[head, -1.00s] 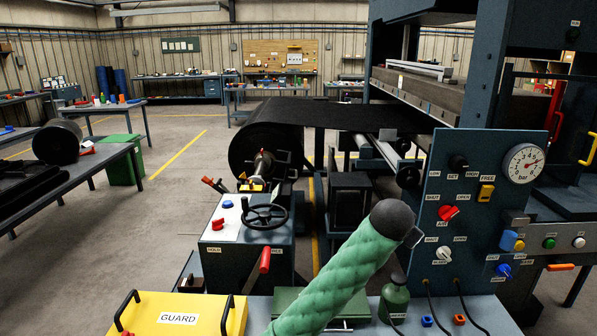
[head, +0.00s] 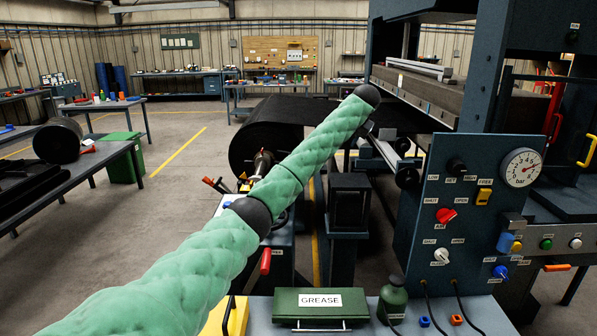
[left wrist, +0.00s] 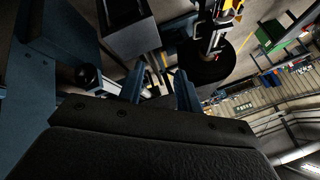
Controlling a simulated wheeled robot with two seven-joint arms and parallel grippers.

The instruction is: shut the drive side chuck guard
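The roll's near-end chuck and shaft (head: 263,163) show in the head view at the face of the black belt roll (head: 262,130). A small yellow piece (head: 244,186) below the chuck may be part of its guard; my left arm covers most of it, so I cannot tell how the guard stands. In the left wrist view the shaft end (left wrist: 211,38) is beyond the fingers, upper right, with yellow parts above. My left gripper (left wrist: 160,88) has its two fingers apart with nothing between them, well short of the chuck. In the head view it is mostly hidden behind the wrist. My right gripper is out of view.
A handwheel cabinet with a red lever (head: 265,261) stands below the chuck, partly behind my left arm. A green GREASE box (head: 320,305) and green bottle (head: 393,298) are on the front bench. The control panel (head: 470,220) and press are at right.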

